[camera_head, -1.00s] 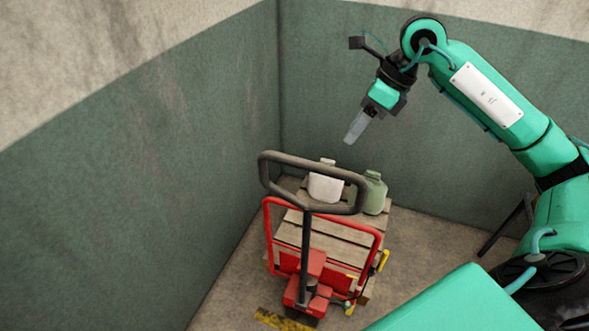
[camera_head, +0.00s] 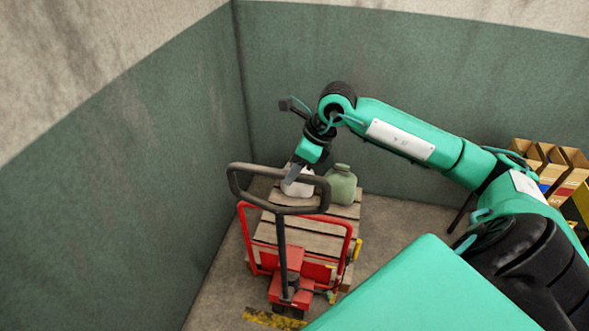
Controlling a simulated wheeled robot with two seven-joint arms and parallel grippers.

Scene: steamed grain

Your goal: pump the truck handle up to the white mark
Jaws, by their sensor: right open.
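The red pallet truck (camera_head: 287,287) stands in the corner with its dark looped handle (camera_head: 263,206) upright at the top of a black shaft. My right gripper (camera_head: 291,176) is open. It points down at the far upper bar of the handle loop, and its fingertips overlap the bar in the picture. I cannot tell whether they touch it. Nothing shows between the fingers. The white mark is not clearly visible. My left gripper is out of view.
A wooden pallet (camera_head: 316,228) on the truck carries a white jug (camera_head: 299,187) and a green jug (camera_head: 341,184). Green walls close in at the left and back. Cardboard boxes (camera_head: 550,168) stand at the right. A yellow-black floor strip (camera_head: 272,319) lies in front.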

